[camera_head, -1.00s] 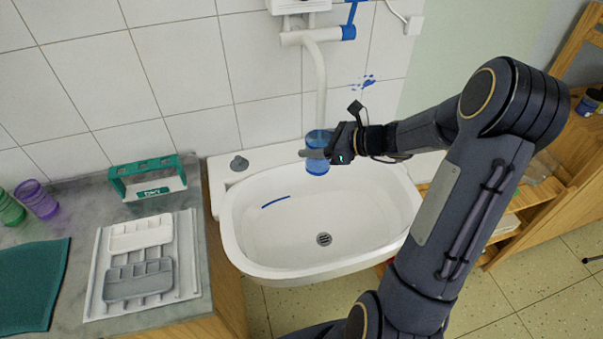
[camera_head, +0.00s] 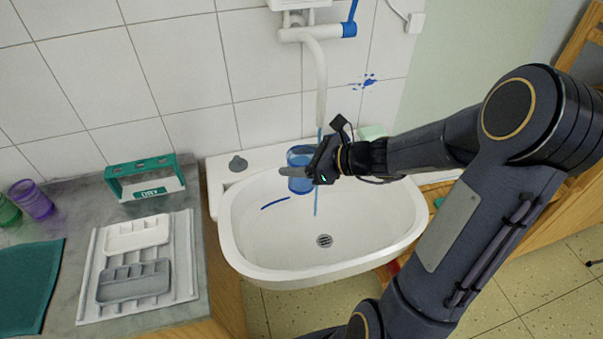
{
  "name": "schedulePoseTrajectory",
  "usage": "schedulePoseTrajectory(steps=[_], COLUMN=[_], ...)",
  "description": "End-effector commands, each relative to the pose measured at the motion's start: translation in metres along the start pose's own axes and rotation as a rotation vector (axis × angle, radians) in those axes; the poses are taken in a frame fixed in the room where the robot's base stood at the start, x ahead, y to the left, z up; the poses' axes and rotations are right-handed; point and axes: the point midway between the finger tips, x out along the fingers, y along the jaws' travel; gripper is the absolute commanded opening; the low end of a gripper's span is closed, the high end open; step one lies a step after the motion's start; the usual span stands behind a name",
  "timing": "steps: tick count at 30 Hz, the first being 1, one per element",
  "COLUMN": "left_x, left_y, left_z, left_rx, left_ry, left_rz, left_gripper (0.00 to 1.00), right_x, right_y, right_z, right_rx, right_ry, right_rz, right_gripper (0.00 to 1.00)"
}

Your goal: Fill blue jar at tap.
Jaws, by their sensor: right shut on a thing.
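The blue jar (camera_head: 300,186) is see-through and upright, held over the back of the white sink (camera_head: 245,235). My right gripper (camera_head: 305,172) is shut on it, reaching in from the right. The tap (camera_head: 321,85) hangs from the wall, with a blue handle (camera_head: 349,29) at its upper right. A thin bluish stream (camera_head: 316,202) runs from the spout down into the basin, just right of the jar and partly hidden by my gripper. I cannot tell how full the jar is. My left gripper is not in view.
The counter at left carries a teal-and-white rack (camera_head: 146,181), a white tray (camera_head: 136,236), a grey tray (camera_head: 134,282), purple (camera_head: 35,202) and green cups (camera_head: 8,211) and a teal cloth (camera_head: 28,285). A grey knob (camera_head: 238,163) and a pale green block (camera_head: 372,132) sit on the sink ledge.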

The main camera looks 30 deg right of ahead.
Motion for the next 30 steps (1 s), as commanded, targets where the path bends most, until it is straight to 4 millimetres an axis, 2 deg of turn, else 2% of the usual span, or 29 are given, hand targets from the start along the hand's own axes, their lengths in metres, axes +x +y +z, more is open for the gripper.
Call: schedulePoseTrajectory(steps=[17,30], left_x=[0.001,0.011], left_y=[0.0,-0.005], left_z=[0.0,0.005], left_rx=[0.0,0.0], left_ry=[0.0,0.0], left_rz=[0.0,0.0], left_gripper=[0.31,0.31], right_x=[0.001,0.007], right_y=[0.001,0.035], right_z=[0.0,0.003], right_rx=[-0.001,-0.002], right_ry=[-0.001,-0.002], right_rz=[0.001,0.002], right_gripper=[0.34,0.34])
